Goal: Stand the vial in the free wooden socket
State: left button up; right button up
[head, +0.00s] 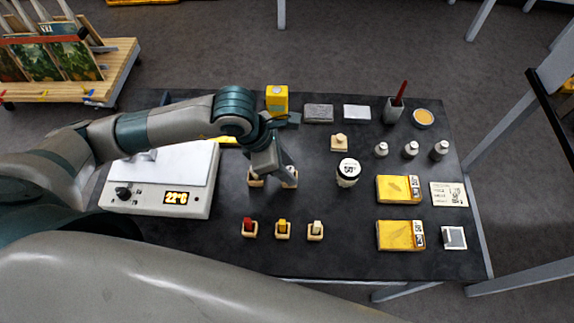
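My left gripper (271,172) points down over the middle of the dark table; my arm hides most of its fingers, so I cannot tell whether it is open or holds anything. Two light wooden sockets, a left one (255,181) and a right one (290,181), show partly beside it; their contents are hidden. In front stand three wooden sockets holding a red vial (248,224), a yellow vial (282,225) and a cream vial (317,226). Another wooden socket (339,146) with a pale top stands farther back. My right gripper is not in view.
A hotplate-like device (190,196) reading 22°C stands left. A white-lidded jar (348,172) stands right of the gripper. Yellow packets (400,189), metal weights (411,149), a cup with a red pen (394,108) and a yellow box (277,100) surround it. The front centre-right table is clear.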

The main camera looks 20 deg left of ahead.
pick_arm(q)
jog(key=shift+r, duration=0.1)
jog(key=shift+r, duration=0.1)
jog(key=p+v, duration=0.1)
jog(key=v, duration=1)
jog(key=shift+r, duration=0.35)
jog(key=shift+s+a, duration=0.15)
